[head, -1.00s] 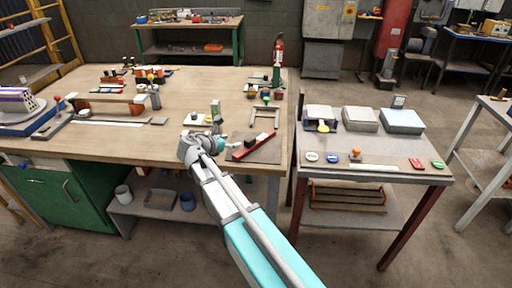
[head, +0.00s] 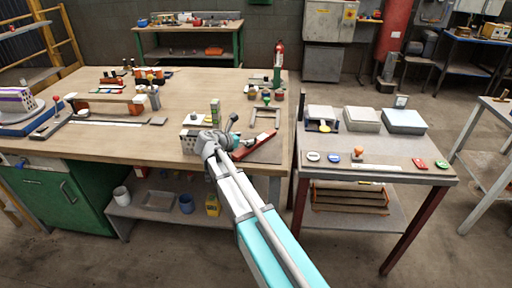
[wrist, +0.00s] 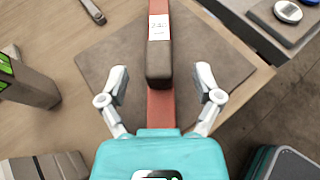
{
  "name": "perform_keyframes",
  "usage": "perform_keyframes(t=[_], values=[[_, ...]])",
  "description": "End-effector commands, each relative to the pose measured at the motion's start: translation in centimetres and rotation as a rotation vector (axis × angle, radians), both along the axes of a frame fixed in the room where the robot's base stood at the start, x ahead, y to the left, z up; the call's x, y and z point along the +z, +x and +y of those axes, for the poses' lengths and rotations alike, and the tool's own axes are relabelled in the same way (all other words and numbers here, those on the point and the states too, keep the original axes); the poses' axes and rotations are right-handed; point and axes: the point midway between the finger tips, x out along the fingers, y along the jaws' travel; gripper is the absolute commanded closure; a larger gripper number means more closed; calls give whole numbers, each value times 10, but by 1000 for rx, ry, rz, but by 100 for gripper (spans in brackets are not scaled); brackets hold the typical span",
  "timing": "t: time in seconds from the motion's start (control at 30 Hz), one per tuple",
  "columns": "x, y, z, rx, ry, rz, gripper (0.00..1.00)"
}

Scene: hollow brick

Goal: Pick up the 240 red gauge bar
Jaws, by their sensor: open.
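The red gauge bar (wrist: 160,106) lies on a dark mat (wrist: 105,58) in the wrist view, with a dark brown block on its middle and a white label that seems to read 240. In the head view the bar (head: 262,142) lies near the front right corner of the wooden bench, its near end hidden by my gripper (head: 231,141). In the wrist view my gripper (wrist: 161,80) is open and empty, with one finger on each side of the bar, apart from it. The height of the fingertips above the bar is unclear.
A post with a green top (head: 215,110) and a pale block with holes (head: 189,142) stand left of my gripper. A grey U-shaped piece (head: 265,115) lies behind the bar. The lower table (head: 375,150) at right bears grey boxes and several discs.

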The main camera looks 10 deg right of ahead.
Motion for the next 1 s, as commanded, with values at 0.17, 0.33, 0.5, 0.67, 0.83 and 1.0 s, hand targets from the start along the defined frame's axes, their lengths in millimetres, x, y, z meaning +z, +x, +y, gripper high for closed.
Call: perform_keyframes(t=[0.17,0.33,0.5,0.67,0.83,1.0], values=[[-5,7,-9,0,0,0,17],[-4,7,-10,0,0,0,17],[-4,7,-10,0,0,0,17],[-8,10,-14,-1,0,0,17],[-18,20,-27,-2,0,1,17],[-25,31,-41,-2,0,0,17]])
